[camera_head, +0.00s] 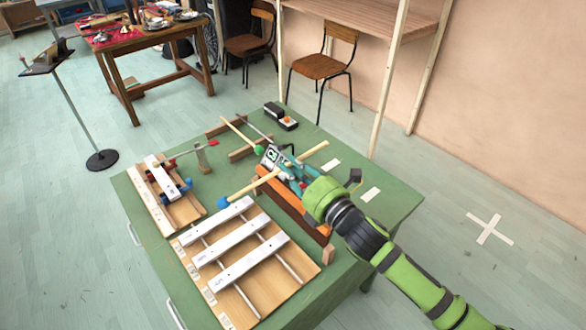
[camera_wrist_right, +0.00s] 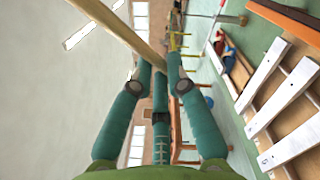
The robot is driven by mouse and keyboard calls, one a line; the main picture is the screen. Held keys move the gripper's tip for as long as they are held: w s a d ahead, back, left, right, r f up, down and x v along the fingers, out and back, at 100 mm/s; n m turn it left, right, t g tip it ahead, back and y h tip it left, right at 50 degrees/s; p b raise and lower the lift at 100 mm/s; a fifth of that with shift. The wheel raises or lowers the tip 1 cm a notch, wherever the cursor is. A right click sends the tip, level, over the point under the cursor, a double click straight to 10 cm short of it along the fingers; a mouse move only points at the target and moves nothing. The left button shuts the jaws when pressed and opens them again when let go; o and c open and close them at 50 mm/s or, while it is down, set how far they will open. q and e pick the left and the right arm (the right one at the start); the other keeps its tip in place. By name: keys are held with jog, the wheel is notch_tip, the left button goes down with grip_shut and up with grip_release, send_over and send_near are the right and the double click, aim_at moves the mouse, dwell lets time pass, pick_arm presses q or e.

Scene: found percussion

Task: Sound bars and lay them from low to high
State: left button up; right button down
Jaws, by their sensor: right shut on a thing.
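My right gripper (camera_head: 283,170) is shut on the wooden handle of a blue-headed mallet (camera_head: 248,188), held above the table. In the right wrist view the handle (camera_wrist_right: 118,32) crosses between the fingers. Three pale metal bars (camera_head: 249,262) lie slantwise on a wooden frame (camera_head: 262,295); bars also show in the right wrist view (camera_wrist_right: 285,95). Another bar (camera_head: 159,174) rests on a smaller wooden stand (camera_head: 156,212). A small display (camera_head: 270,155) reads "C3". My left gripper is not in view.
A green-headed mallet (camera_head: 258,150) and a red-tipped stick (camera_head: 208,143) lie on wooden supports behind. The green table (camera_head: 375,210) is largely clear at right. Chairs (camera_head: 325,66) stand beyond.

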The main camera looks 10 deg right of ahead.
notch_tip(320, 180, down, 13)
jog(key=b, duration=1)
notch_tip(320, 180, up, 10)
jog(key=p, duration=0.9)
jog(key=shift+a, duration=0.1)
jog(key=a+f+n+g+h+p, duration=0.1)
jog(key=a+f+n+g+p, duration=0.1)
jog(key=a+f+n, duration=0.3)
jog(key=r+p, duration=0.1)
jog(key=p, duration=0.1)
jog(key=r+m+p, duration=0.1)
jog(key=r+p, duration=0.1)
jog(key=r+m+p, duration=0.1)
jog(key=shift+d+r+p, duration=0.4)
